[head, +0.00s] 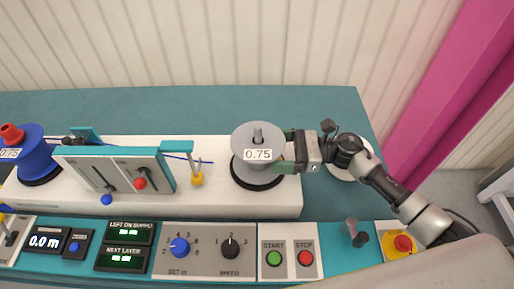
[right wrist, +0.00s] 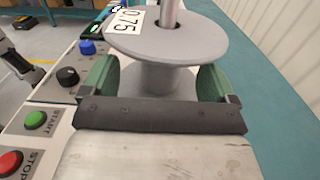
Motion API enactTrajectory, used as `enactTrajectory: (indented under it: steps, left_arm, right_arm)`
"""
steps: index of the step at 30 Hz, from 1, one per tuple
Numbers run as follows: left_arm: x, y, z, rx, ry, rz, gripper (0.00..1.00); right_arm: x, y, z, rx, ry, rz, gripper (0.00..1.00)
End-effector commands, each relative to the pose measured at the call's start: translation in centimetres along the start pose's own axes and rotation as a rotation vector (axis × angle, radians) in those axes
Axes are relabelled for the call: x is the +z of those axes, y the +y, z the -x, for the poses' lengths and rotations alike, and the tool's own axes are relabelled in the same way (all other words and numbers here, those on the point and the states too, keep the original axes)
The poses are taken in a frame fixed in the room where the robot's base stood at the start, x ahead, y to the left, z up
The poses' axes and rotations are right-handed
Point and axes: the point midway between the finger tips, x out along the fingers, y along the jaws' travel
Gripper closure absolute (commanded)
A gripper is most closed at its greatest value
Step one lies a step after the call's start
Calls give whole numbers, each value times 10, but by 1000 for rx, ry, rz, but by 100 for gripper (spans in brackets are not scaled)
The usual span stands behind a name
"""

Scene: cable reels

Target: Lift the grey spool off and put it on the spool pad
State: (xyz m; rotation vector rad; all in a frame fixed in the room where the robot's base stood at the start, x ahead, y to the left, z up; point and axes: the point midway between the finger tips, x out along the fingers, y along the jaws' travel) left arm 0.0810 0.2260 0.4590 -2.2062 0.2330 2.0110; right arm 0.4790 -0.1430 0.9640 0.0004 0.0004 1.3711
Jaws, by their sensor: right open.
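The grey spool (head: 258,145), labelled 0.75, stands upright on a spindle at the right end of the white machine deck, over a black ring. In the right wrist view the spool (right wrist: 165,38) fills the upper middle, its core below the top flange. My right gripper (head: 284,152) comes in from the right, open. Its green fingers (right wrist: 156,82) lie on either side of the core, below the top flange, with gaps showing. A pale round disc (head: 366,166), likely the spool pad, lies right of the deck, partly hidden by my right arm. My left gripper is not in view.
A blue spool (head: 35,158) with a red knob stands at the left. A teal slider panel (head: 120,170) and a yellow cable guide (head: 197,179) stand between the spools. The front panel has knobs, a green START button (head: 274,258) and red buttons. The teal bench behind is clear.

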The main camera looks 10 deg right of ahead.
Motion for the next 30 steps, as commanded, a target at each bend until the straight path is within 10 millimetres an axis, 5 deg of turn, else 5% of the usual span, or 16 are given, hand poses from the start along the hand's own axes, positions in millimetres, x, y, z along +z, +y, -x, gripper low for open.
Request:
enactTrajectory:
  steps: [11,20,30]
  left_arm:
    - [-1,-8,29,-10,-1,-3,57]
    - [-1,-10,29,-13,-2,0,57]
    - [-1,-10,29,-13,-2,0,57]
  right_arm:
    - [-1,-5,-48,0,-2,0,12]
    - [-4,-5,-53,0,0,0,12]
    - [-4,-5,-52,0,0,0,62]
